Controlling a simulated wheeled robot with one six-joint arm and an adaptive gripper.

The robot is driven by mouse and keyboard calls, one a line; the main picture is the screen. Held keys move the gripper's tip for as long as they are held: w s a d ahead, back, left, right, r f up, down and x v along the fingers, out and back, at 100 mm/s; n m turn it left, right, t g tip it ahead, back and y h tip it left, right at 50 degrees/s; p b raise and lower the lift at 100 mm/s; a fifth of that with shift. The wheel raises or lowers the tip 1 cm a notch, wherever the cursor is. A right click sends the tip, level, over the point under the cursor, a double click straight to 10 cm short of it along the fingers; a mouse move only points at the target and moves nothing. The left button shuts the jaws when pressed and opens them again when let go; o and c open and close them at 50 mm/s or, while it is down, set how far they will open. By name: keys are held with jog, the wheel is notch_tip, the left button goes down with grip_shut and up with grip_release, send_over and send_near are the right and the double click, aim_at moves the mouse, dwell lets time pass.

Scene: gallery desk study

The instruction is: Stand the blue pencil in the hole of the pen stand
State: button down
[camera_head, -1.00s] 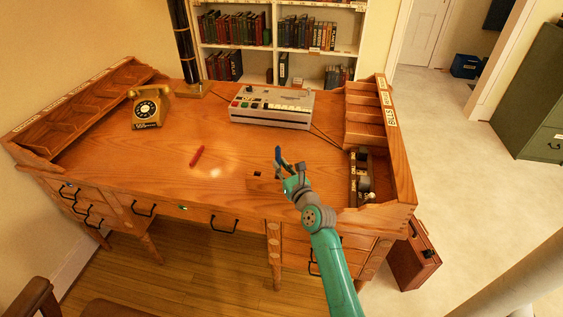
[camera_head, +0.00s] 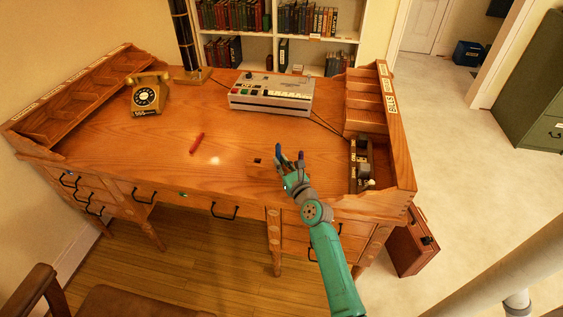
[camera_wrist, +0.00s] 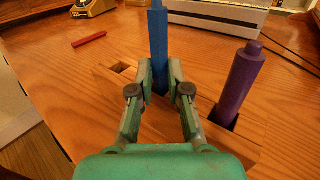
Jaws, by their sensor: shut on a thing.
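My gripper (camera_wrist: 160,84) is shut on the blue pencil (camera_wrist: 158,38), which stands about upright between the fingertips. The blue pencil also shows in the head view (camera_head: 278,151), above the wooden pen stand (camera_head: 262,172). In the wrist view the pen stand (camera_wrist: 106,75) runs beneath the fingers. Its left square hole is empty. A purple pencil (camera_wrist: 243,85) stands in a hole at its right. The fingers hide the blue pencil's lower end, so I cannot tell whether it is inside a hole.
A red stick (camera_head: 197,143) lies on the desk (camera_head: 130,150) to the left. A gold telephone (camera_head: 147,96) and a grey machine (camera_head: 271,93) stand farther back. A wooden organiser (camera_head: 365,120) bounds the right side.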

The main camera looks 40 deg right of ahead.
jog(key=c, duration=1.1)
grip_release()
jog(key=shift+o, duration=0.2)
jog(key=v, duration=1.2)
jog(key=s+a+f+n+g+y, duration=0.1)
jog(key=s+a+f+n, duration=0.2)
jog(key=s+a+n, duration=0.6)
jog(key=s+a+f+n+g, duration=0.1)
jog(key=s+a+f+n, duration=0.2)
jog(key=s+a+n, duration=0.55)
jog(key=s+a+r+n+y, duration=0.1)
jog(key=s+r+n, duration=0.3)
jog(key=s+n, duration=0.5)
jog(key=s+a+r+n+y, duration=0.2)
jog(key=s+a+r+n, duration=0.2)
jog(key=s+n, duration=0.5)
jog(key=r+n, duration=0.1)
jog(key=n, duration=0.2)
jog(key=shift+s+a+g+y, duration=0.2)
jog(key=shift+s+g+y, duration=0.1)
